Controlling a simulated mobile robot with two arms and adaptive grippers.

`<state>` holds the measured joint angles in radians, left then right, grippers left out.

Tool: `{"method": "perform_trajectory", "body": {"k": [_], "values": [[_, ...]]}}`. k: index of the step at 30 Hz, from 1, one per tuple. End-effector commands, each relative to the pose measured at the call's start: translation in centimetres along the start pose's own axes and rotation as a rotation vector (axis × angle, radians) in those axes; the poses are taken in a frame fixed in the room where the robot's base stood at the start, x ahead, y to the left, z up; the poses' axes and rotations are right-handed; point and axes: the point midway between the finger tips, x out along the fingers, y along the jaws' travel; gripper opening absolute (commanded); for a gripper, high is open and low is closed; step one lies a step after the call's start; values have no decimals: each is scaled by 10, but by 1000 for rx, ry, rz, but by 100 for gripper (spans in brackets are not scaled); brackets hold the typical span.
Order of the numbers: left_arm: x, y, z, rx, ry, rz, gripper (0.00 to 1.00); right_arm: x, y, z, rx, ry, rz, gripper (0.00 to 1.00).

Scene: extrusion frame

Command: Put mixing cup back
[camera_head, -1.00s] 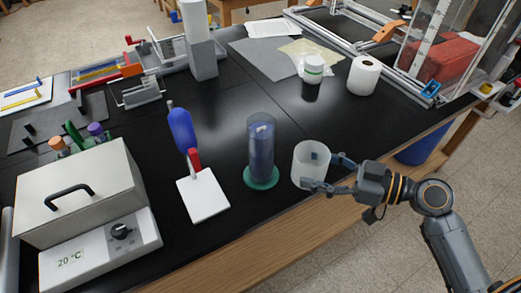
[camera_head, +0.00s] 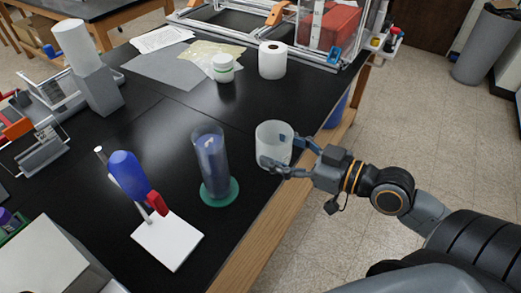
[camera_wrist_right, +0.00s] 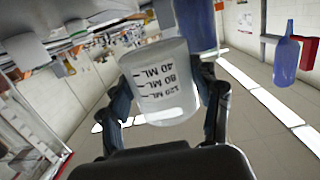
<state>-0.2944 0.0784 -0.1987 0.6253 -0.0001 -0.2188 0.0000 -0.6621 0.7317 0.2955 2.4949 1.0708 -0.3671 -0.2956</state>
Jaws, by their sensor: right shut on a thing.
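The mixing cup (camera_head: 273,142) is a whitish translucent cup near the right edge of the black table in the head view. In the right wrist view the cup (camera_wrist_right: 163,84) shows mL markings and sits between the two fingers. My right gripper (camera_head: 277,152) is shut on the cup, with a finger on each side of it. I cannot tell whether the cup touches the table. A blue clear cylinder (camera_head: 210,158) on a green round base (camera_head: 220,192) stands just left of the cup. My left gripper is not in view.
A white-based stand (camera_head: 167,240) with a blue bulb (camera_head: 128,175) and red clamp is at front left. The black table (camera_head: 165,130) is clear around the middle.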

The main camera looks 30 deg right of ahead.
Motion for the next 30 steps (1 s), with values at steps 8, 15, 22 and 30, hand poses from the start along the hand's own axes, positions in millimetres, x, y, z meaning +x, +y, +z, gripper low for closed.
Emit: {"method": "perform_trajectory", "body": {"k": [8, 15, 22, 30], "values": [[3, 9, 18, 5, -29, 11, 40, 44, 41, 17, -1, 0, 3, 38], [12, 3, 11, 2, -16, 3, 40, 84, 73, 52, 2, -2, 2, 38], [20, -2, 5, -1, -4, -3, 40, 103, 88, 76, 1, -1, 1, 38], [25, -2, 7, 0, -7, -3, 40, 112, 93, 102, 6, -3, 1, 38]]}}
